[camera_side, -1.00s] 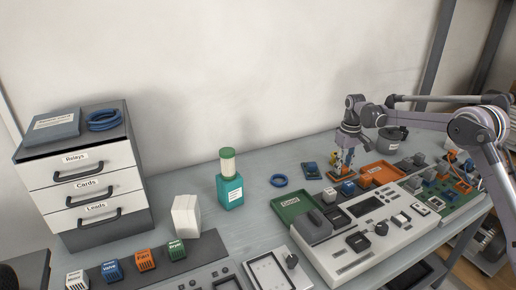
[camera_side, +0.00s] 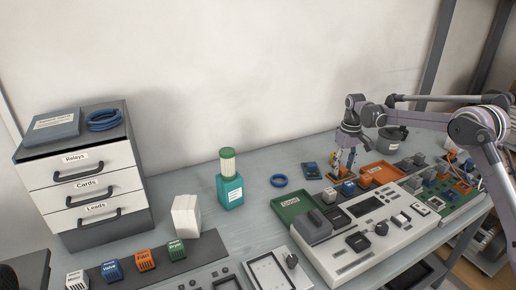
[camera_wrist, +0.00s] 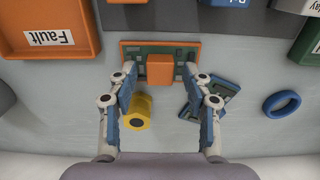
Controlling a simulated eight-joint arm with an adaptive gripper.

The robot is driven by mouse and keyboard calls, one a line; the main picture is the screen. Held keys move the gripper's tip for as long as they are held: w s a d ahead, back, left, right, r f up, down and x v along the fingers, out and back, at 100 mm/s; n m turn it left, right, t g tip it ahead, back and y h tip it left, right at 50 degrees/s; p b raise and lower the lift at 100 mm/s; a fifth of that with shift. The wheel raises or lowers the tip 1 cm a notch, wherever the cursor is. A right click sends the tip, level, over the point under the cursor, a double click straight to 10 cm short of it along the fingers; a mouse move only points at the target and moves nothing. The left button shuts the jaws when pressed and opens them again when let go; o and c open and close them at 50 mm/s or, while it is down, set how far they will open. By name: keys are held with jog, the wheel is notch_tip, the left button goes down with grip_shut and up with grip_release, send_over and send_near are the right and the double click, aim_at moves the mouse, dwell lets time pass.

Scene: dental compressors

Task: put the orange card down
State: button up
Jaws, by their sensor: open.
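The orange card is a green board with orange ends and an orange block (camera_wrist: 160,70) in its middle. In the wrist view it lies at the top centre, on the grey bench beside the dark strip. My gripper (camera_wrist: 158,80) is open, one finger on each side of the orange block, with gaps to it. The fingertips hide parts of the board's ends.
A yellow cylinder (camera_wrist: 137,112) and a blue card (camera_wrist: 213,98) lie close to my fingers. A blue ring (camera_wrist: 282,104) lies to the right. The orange Fault tray (camera_side: 381,164) and green Good tray (camera_side: 281,208) stand near.

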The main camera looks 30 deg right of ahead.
aim_at(343, 169)
notch_tip(343, 169, up, 11)
jog(key=s+a+r+t, duration=0.2)
jog(key=s+a+r, duration=0.2)
jog(key=s+r, duration=0.15)
jog(key=s+a+t, duration=0.1)
jog(key=s+a, duration=0.3)
jog(key=s, duration=0.4)
jog(key=s+a+t, duration=0.2)
jog(key=s+a, duration=0.2)
jog(key=s, duration=0.5)
jog(key=shift+s+r, duration=0.15)
jog(key=shift+r, duration=0.05)
jog(key=shift+o, duration=0.5)
jog(key=s+a+f+t, duration=0.2)
jog(key=s+f, duration=0.3)
jog(key=s, duration=0.2)
jog(key=shift+s+f, duration=0.15)
jog(key=shift+f, duration=0.2)
